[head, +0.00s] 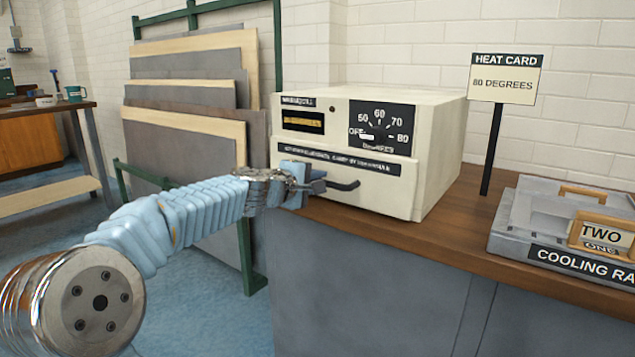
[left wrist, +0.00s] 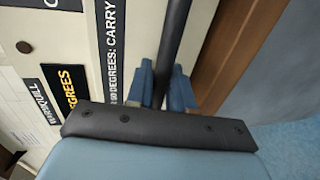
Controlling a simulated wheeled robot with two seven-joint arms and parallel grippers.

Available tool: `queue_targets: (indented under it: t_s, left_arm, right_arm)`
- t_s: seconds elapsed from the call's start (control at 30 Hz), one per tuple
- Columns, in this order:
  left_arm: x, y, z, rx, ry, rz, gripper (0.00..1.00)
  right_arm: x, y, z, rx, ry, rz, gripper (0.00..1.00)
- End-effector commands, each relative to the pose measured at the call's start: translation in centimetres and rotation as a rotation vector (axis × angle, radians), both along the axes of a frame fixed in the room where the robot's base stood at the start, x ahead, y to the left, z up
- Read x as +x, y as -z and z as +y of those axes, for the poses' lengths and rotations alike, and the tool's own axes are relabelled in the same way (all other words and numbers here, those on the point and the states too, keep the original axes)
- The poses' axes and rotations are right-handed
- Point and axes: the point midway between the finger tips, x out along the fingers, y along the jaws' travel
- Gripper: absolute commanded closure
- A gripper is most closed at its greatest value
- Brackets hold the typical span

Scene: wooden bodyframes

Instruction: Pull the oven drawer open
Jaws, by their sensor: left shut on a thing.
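The cream oven (head: 440,140) stands on the wooden counter, with a dial marked in degrees on its front. The oven drawer (head: 390,196) is the lower part of that front, below a black label strip, and looks flush with the body. Its dark bar handle (head: 346,186) sticks out in front. My left gripper (head: 310,182) reaches in from the left and is shut on the handle's left part. In the left wrist view, the blue fingers (left wrist: 162,86) lie on both sides of the black handle bar (left wrist: 177,38). My right gripper is not in view.
A heat card sign reading 80 degrees (head: 504,85) stands right of the oven. A grey cooling rack box (head: 520,215) sits at the counter's right. Leaning boards (head: 190,90) in a green rack stand behind my left arm. The counter edge (head: 420,258) runs in front of the oven.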

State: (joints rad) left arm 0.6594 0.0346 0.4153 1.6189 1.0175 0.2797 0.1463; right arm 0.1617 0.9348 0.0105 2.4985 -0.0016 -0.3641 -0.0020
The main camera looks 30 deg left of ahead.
Motion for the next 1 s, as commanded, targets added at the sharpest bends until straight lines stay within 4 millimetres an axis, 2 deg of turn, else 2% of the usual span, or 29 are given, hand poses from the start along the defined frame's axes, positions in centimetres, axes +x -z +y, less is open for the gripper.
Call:
queue_targets:
  t_s: [0.17,0.27,0.5,0.8,1.0]
  left_arm:
    - [-2.9,0.6,0.2,0.002,-0.002,-0.001,1.00]
    - [-5.6,0.7,0.4,0.004,-0.003,-0.002,1.00]
    - [-13.6,0.5,1.0,0.002,-0.002,-0.004,1.00]
    - [-22.4,0.2,1.7,-0.001,0.000,-0.001,1.00]
    - [-26.0,0.2,2.0,-0.001,0.001,0.000,1.00]
  right_arm:
    - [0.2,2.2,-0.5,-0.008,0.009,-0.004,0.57]
    - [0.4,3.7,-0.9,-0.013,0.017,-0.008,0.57]
    - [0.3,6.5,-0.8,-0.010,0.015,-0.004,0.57]
    - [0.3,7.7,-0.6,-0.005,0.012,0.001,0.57]
    - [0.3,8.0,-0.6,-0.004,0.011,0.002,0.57]
